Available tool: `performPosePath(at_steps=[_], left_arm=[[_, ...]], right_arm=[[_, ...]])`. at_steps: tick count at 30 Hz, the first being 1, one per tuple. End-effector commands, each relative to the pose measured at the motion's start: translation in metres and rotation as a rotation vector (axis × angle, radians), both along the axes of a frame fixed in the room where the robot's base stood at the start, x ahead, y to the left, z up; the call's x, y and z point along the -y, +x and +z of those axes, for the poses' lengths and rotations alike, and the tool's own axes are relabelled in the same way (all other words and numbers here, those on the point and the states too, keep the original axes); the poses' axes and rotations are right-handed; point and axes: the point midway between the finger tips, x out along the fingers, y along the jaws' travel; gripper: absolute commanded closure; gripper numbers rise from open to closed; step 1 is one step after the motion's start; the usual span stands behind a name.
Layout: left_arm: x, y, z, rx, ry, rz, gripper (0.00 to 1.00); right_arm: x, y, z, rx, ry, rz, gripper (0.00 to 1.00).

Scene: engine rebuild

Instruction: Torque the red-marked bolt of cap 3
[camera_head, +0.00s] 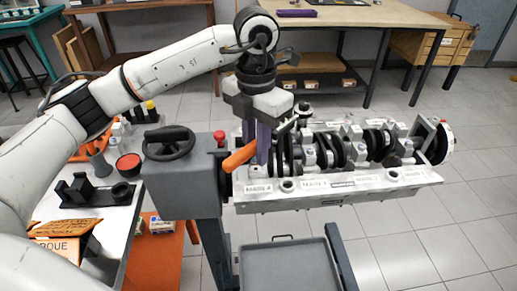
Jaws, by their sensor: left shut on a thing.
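My left gripper (257,148) points down at the left end of the engine block (335,192). Its purple fingers are shut on a wrench with an orange handle (239,157), whose shaft runs up and right towards the crankshaft caps. Its head, near the first caps (304,108), is small and partly hidden, so I cannot tell whether it sits on a bolt. The crankshaft (377,141) lies along the block. White labels reading MAIN mark the block's near edge; their numbers are hard to read. I cannot make out the red-marked bolt. My right gripper is not in view.
The block is on a grey stand (184,182) with a black handwheel (168,143) and a red knob (219,138). A grey tray (288,265) is below. Workbenches stand behind.

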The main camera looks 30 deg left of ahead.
Motion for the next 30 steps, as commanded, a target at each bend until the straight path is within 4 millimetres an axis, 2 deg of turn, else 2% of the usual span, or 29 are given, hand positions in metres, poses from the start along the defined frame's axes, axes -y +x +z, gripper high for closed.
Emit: performPosePath(at_steps=[10, 30], left_arm=[[-0.01, 0.004, 0.001, 0.005, -0.001, -0.061, 1.0], [-0.014, 0.005, 0.002, 0.005, -0.001, -0.086, 1.0]], right_arm=[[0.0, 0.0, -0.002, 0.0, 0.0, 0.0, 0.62], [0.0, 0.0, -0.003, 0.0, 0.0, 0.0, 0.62]])
